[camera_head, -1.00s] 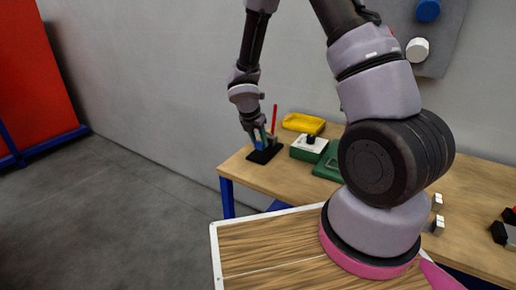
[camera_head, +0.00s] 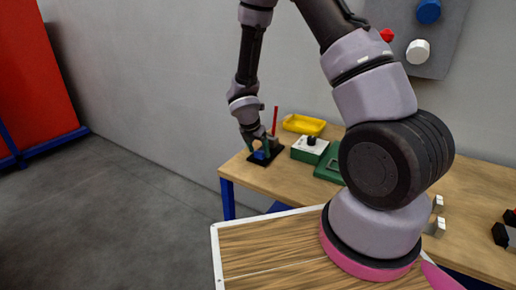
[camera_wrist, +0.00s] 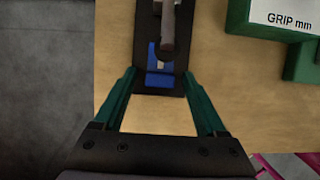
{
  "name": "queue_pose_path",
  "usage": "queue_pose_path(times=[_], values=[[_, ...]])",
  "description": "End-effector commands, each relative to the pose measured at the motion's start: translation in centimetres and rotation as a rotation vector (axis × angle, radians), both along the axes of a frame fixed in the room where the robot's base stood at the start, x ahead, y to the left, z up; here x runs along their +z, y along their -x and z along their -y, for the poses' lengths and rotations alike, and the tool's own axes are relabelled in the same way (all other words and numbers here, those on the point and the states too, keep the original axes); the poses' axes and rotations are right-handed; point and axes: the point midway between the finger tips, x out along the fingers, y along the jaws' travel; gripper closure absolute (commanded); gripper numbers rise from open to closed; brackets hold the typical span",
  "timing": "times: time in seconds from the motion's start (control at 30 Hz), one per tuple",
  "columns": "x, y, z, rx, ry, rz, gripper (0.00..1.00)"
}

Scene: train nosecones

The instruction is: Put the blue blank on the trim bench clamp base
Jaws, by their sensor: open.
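The blue blank (camera_wrist: 158,79) lies on the black trim bench clamp base (camera_wrist: 176,87), near the front end of the plate. A grey bar of the clamp reaches over the plate and covers part of the blue. The blank also shows in the head view (camera_head: 260,155), low on the clamp base (camera_head: 266,162) and partly behind my fingers. My gripper (camera_wrist: 159,76) is open, with a green finger on each side of the blank and visible gaps between. In the head view my gripper (camera_head: 261,148) is directly above the base. A red upright handle (camera_head: 275,120) stands behind it.
The wooden bench (camera_head: 325,190) also carries a white-topped green box (camera_head: 309,149) marked "GRIP mm" in the wrist view, a yellow tray (camera_head: 304,124) and a green block (camera_head: 330,168). The bench's left edge is close to the clamp base.

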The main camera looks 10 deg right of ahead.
Motion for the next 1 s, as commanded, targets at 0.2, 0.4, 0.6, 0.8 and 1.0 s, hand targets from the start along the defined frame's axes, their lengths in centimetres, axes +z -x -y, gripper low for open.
queue_pose_path(times=[0.2, 0.4, 0.6, 0.8, 1.0], values=[[2.3, 0.4, -0.6, -0.001, -0.003, 0.005, 0.26], [6.3, 1.7, -1.7, -0.002, -0.002, 0.005, 0.26], [9.7, 2.6, -2.7, -0.001, -0.001, 0.004, 0.26], [11.5, 3.2, -3.0, -0.012, -0.004, 0.006, 0.26], [16.3, 4.0, -0.7, -0.289, -0.088, 0.099, 0.26]])
